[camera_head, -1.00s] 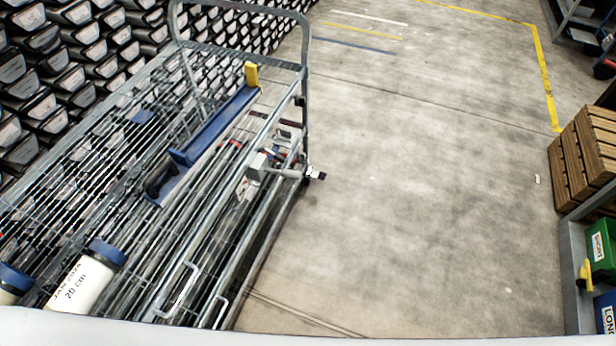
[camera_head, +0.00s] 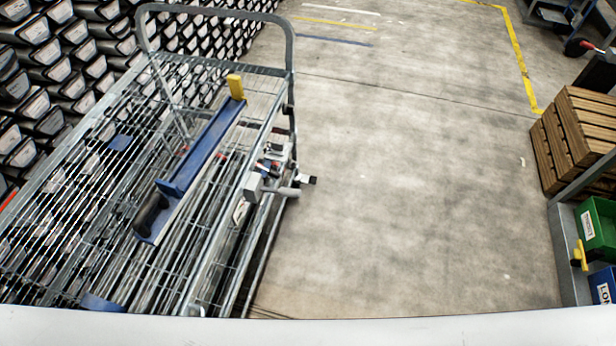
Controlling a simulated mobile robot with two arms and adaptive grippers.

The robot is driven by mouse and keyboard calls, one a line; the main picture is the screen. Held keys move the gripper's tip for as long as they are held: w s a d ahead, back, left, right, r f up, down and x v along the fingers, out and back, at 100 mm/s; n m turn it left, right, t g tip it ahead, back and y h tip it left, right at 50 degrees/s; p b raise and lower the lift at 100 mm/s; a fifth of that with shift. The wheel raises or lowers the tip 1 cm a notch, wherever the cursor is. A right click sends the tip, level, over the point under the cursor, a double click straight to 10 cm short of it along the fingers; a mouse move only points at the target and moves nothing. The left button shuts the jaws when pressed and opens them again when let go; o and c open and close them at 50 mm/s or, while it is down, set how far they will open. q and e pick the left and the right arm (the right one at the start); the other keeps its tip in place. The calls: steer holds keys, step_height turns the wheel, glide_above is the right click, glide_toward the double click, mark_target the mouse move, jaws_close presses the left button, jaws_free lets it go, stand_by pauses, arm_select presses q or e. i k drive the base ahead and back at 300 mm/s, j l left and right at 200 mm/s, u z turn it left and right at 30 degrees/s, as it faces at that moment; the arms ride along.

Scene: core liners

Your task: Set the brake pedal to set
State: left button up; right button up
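A wire-mesh metal cart (camera_head: 215,68) stands at the left, with a tall tubular handle at its far end. On its right side, a light grey bracket (camera_head: 253,187) carries a short grey bar (camera_head: 287,191) that sticks out to the right. A small black-and-white tip (camera_head: 308,180) shows beside the bar's end. This may be the brake pedal, but it is too small to tell its setting. Neither of my grippers is in view.
A blue tool (camera_head: 197,155) with a yellow end and black handle lies on the cart. Black bins (camera_head: 40,55) line the left. Open concrete floor (camera_head: 410,190) lies right of the cart. A wooden crate (camera_head: 580,140) and a shelf with a green bin (camera_head: 599,228) stand at right.

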mark_target(309, 180)
steer(key=k, duration=0.45)
steer(key=u, duration=0.3)
steer(key=i+l+u, duration=0.35)
steer(key=l+u, duration=0.15)
steer(key=l, duration=0.15)
steer(key=i+l+u, duration=0.1)
steer(key=l+u, duration=0.15)
steer(key=i+l, duration=0.15)
steer(key=l, duration=0.3)
steer(key=i+l+u, duration=0.1)
steer(key=l, duration=0.35)
steer(key=i+l, duration=0.15)
steer(key=l, duration=0.3)
steer(key=i+l, duration=0.1)
steer(key=l, duration=0.35)
steer(key=i+l+u, duration=0.1)
steer(key=l, duration=0.35)
steer(key=i+l, duration=0.1)
steer(key=l, duration=0.35)
